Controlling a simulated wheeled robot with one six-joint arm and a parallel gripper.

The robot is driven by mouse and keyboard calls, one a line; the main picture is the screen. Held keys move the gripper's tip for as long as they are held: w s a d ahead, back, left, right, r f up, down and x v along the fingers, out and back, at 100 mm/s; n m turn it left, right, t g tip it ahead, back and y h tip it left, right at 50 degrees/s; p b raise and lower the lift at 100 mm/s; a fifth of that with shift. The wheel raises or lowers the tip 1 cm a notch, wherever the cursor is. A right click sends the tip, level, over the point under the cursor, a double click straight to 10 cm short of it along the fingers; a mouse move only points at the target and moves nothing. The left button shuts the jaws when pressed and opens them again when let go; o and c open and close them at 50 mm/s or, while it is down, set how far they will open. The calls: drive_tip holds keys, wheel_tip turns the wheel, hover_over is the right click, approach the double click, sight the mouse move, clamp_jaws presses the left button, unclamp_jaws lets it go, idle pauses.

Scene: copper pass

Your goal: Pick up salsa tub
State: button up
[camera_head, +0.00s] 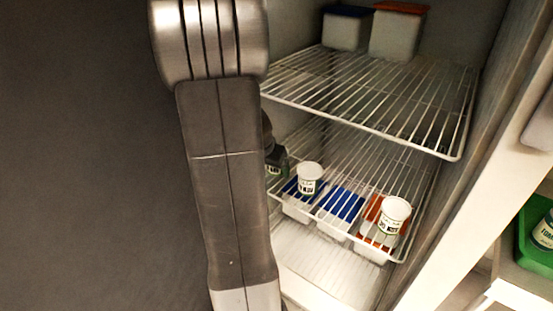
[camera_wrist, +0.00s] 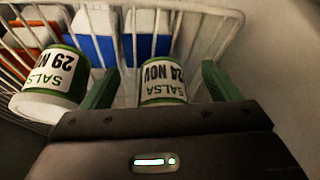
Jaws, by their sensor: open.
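One white salsa tub (camera_head: 310,178) stands on the lower wire shelf. In the wrist view this tub (camera_wrist: 163,82) reads "SALSA 24 NOV" and appears between my green fingers. A second salsa tub (camera_head: 395,214) stands to the right on the same shelf; in the wrist view it (camera_wrist: 50,72) reads "SALSA 29 NOV" and lies left of my fingers. My gripper (camera_wrist: 160,72) is open and empty. In the head view my gripper (camera_head: 284,166) is just left of the 24 NOV tub, with a small gap. Part of it is hidden by my arm.
Bins with blue lids (camera_head: 341,204) and an orange lid (camera_head: 372,213) show through the lower shelf's wires. The upper wire shelf (camera_head: 400,105) hangs above, holding a blue-lidded bin (camera_head: 346,32) and an orange-lidded bin (camera_head: 397,35). A green crate (camera_head: 526,238) stands outside, right.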

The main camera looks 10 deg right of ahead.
drive_tip(key=w+d, duration=0.2)
drive_tip(key=w, duration=0.1)
drive_tip(key=w+d+p, duration=0.1)
drive_tip(key=shift+w+f, duration=0.15)
drive_tip(key=shift+f, duration=0.25)
drive_tip(key=shift+w+f, duration=0.1)
drive_tip(key=shift+f, duration=0.05)
drive_tip(key=c, duration=1.2)
drive_tip(key=shift+o, duration=0.2)
